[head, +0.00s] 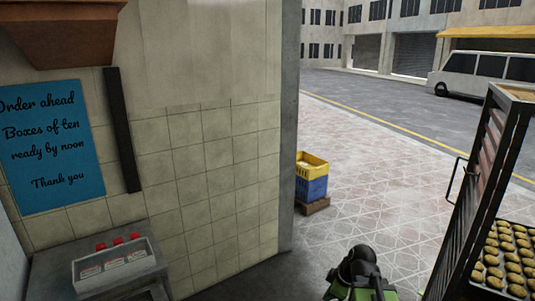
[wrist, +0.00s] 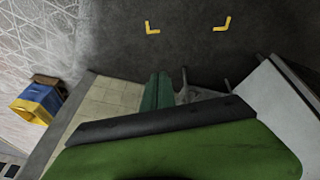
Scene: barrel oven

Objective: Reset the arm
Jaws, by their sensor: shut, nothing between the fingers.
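My gripper (wrist: 157,90) shows in the wrist view as two green fingers side by side, pointing up the picture. It is shut and empty, over the dark floor and tiled wall seen beyond it. The broad green and black body behind the fingers fills the bottom of that view. In the head view, a black and green part of my arm (head: 364,275) shows at the bottom, right of centre. The fingers cannot be made out there.
A rack (head: 470,200) with trays of baked goods stands at the right. Yellow and blue crates (head: 312,175) sit outside the doorway. A counter (head: 48,270) holds a box with red-topped items (head: 115,263). Yellow corner marks (wrist: 152,28) lie on the open floor.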

